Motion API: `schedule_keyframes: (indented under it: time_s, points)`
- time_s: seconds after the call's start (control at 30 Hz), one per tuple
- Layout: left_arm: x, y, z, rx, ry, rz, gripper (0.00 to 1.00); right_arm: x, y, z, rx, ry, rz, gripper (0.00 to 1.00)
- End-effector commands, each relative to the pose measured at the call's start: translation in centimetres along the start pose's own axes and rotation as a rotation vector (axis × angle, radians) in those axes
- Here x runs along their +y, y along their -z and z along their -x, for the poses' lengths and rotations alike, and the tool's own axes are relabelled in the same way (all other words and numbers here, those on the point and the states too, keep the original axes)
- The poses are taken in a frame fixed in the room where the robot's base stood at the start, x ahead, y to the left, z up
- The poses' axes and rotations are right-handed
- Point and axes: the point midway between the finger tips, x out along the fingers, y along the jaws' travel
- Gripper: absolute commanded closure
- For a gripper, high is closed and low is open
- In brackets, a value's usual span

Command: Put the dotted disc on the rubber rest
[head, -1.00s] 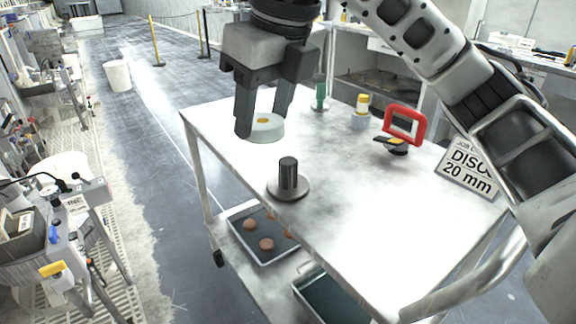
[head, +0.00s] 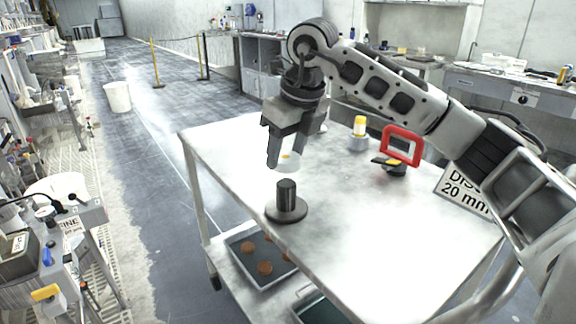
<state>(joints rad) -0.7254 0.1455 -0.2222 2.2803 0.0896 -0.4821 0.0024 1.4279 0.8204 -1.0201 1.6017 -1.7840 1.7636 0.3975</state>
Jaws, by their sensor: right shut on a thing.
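My right gripper (head: 283,160) is shut on a pale disc with a yellow dot (head: 288,163), held above the table's left part. The fingers partly hide the disc. Just below it in the picture, a dark upright cylinder (head: 287,193) stands on a flat round grey-brown base (head: 287,211) near the table's front left edge. I cannot tell for sure which thing is the rubber rest. My left gripper is not in view.
A red frame (head: 402,146) with a black and yellow piece (head: 390,166) and a yellow-topped white container (head: 359,133) stand farther back. A sign (head: 463,192) is at the right. A tray (head: 262,268) with brown discs is below. The middle of the white table (head: 350,225) is clear.

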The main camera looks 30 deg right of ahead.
Motion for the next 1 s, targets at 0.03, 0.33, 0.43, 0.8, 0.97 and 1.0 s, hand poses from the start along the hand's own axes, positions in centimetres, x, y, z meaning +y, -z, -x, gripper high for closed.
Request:
schedule_keyframes:
  time_s: [0.03, 0.33, 0.43, 0.8, 0.97, 1.0]
  points:
    - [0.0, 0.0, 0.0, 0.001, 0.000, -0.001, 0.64, -0.3, 0.0, -0.4, 0.001, 0.000, -0.002, 0.75]
    - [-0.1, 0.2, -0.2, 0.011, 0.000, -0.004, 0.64, -0.6, 0.8, -3.8, -0.001, 0.001, -0.002, 0.75]
    - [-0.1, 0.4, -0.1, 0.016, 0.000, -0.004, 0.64, -0.6, 0.7, -3.7, -0.002, 0.001, -0.001, 0.75]
    - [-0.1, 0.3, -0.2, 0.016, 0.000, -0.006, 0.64, -0.5, 0.8, -4.0, 0.000, 0.000, -0.001, 0.29]
    - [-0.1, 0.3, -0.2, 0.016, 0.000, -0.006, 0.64, -0.5, 0.8, -4.0, 0.000, 0.000, -0.001, 0.29]
    - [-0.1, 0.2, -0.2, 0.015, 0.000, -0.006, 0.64, -0.5, 0.8, -4.0, 0.000, 0.000, -0.001, 0.29]
